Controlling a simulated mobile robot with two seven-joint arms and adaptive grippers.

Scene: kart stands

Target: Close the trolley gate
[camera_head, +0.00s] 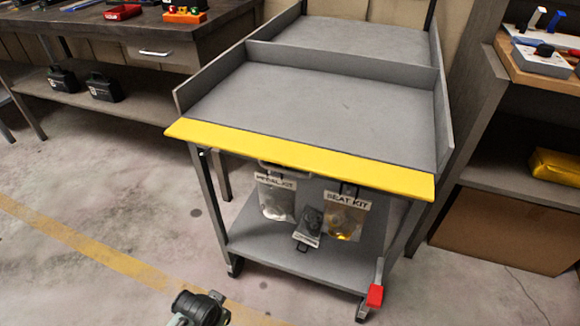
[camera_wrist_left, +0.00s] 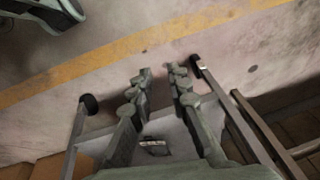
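The grey trolley (camera_head: 330,95) stands ahead of me, with raised walls at its sides and back. Its yellow gate (camera_head: 300,158) runs along the front edge. The gate is folded down, lying outward about level with the tray top, so the front is open. In the left wrist view, my left gripper (camera_wrist_left: 161,73) has two fingers apart with nothing between them. It points down over the floor, with trolley legs and the lower shelf (camera_wrist_left: 175,135) behind the fingers. A dark part of my arm shows at the bottom of the head view. My right gripper is in neither view.
Labelled kit bags (camera_head: 345,215) hang under the trolley's front, above its lower shelf. A red caster pedal (camera_head: 375,295) is at the front right. A workbench (camera_head: 130,45) stands left and a shelf unit (camera_head: 500,150) right. The floor at front left is clear.

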